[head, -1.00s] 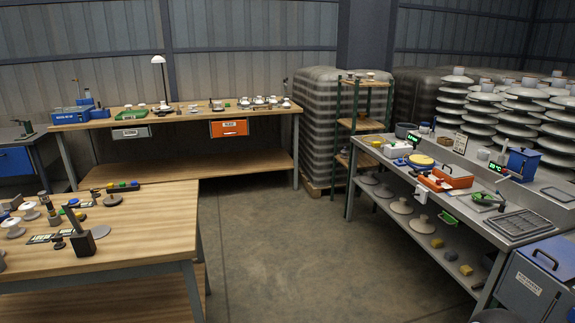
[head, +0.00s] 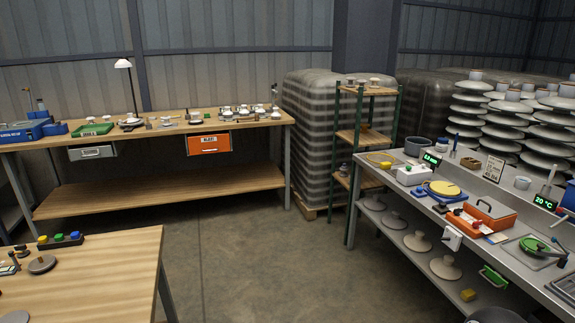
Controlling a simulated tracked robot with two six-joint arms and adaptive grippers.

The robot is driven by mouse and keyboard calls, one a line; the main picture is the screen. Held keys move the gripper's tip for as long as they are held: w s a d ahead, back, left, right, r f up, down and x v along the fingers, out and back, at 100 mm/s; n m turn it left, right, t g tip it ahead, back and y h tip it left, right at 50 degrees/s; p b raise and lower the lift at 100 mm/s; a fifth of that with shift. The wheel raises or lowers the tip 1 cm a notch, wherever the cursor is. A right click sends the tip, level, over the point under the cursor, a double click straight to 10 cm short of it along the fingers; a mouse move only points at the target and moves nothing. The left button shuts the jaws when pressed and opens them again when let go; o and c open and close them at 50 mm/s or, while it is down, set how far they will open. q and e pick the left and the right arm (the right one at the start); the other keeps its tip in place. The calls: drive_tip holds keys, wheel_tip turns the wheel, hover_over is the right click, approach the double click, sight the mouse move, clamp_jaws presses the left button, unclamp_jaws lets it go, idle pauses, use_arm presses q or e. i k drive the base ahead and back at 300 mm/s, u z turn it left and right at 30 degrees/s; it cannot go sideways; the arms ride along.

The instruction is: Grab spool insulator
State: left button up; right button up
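Several small white insulator pieces (head: 259,111) stand on the right half of the far wooden workbench (head: 160,181). Another white piece (head: 195,117) stands near the bench's middle. A few more small white pieces (head: 374,82) sit on top of the green-framed rack (head: 386,130). They are too small to tell which is a spool insulator. Neither of my grippers is in view.
A wooden table (head: 100,270) is at the lower left. A grey bench (head: 372,182) with a tester, an orange tray (head: 482,216) and several discs on its lower shelf runs along the right. Tall insulator stacks (head: 470,115) stand behind it. The concrete floor (head: 255,265) between is clear.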

sight(350, 80)
drive_tip(key=u, duration=0.05)
drive_tip(key=i, duration=5.45)
drive_tip(key=z, duration=0.9)
drive_tip(key=k, duration=0.7)
drive_tip(key=z, duration=0.25)
